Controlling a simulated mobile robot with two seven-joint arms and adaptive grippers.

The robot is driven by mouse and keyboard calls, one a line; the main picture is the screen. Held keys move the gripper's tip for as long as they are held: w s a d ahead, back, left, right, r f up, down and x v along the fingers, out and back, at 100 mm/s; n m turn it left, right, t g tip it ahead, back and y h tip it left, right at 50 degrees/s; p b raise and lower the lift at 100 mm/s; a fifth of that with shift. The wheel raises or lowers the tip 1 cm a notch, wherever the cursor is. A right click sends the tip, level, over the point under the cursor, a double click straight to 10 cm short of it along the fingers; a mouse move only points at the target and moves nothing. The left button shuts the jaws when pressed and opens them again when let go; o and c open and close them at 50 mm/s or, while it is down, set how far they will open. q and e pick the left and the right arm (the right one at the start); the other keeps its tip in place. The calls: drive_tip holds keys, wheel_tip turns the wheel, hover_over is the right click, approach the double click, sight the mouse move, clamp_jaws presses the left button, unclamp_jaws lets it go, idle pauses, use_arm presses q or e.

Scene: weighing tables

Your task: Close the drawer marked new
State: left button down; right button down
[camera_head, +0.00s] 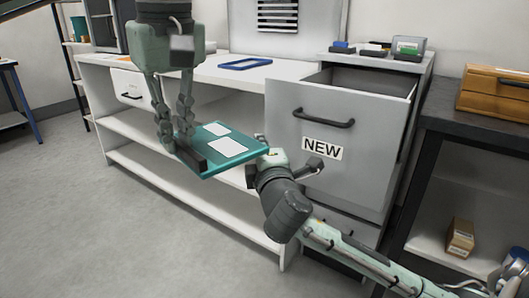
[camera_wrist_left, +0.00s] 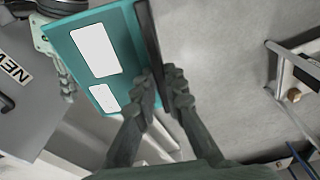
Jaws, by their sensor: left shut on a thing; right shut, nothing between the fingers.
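The grey drawer marked NEW (camera_head: 335,150) is pulled out of the cabinet, with its open top showing behind the front. Its dark handle (camera_head: 323,118) is above the label, and nothing grips it. My left gripper (camera_head: 178,138) is shut on the dark spine of a teal binder (camera_head: 258,151) with white labels, held in the air left of the drawer. The binder also shows in the left wrist view (camera_wrist_left: 72,45). My right arm reaches in front of the drawer's lower left. My right gripper (camera_wrist_left: 66,86) is shut and empty beside the binder, mostly hidden in the head view.
A white shelf bench (camera_head: 215,75) stands behind the binder, with a blue frame (camera_head: 245,63) on top. Small boxes (camera_head: 408,46) sit on the cabinet. A dark table (camera_head: 460,120) with a wooden box (camera_head: 495,92) is at right.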

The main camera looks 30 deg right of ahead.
sight(268, 131)
use_arm(q)
drive_tip(key=shift+f, duration=0.1)
use_arm(e)
drive_tip(key=w+d, duration=0.4)
drive_tip(key=shift+w+d, duration=0.2)
drive_tip(key=shift+d, duration=0.25)
